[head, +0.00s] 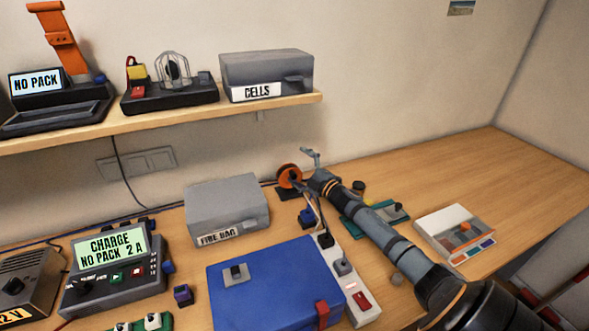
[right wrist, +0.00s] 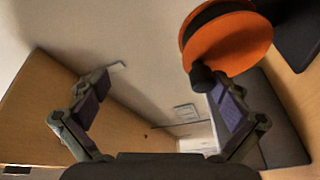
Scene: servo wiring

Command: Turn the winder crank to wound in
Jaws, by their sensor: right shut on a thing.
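The winder shows as an orange and black reel (head: 287,175) at the back of the bench, beside the grey fire bag box. In the right wrist view the orange reel (right wrist: 236,45) fills the top right. Its dark crank knob (right wrist: 203,77) lies against the tip of the right-hand finger. The crank's exact angle is hard to tell. My left gripper is not in view.
A grey fire bag box (head: 225,207), a blue case (head: 265,285) and a power strip (head: 345,280) stand left of my right arm. A green board (head: 360,225) lies partly under the arm. A white tray (head: 455,228) is at right. The back right bench is clear.

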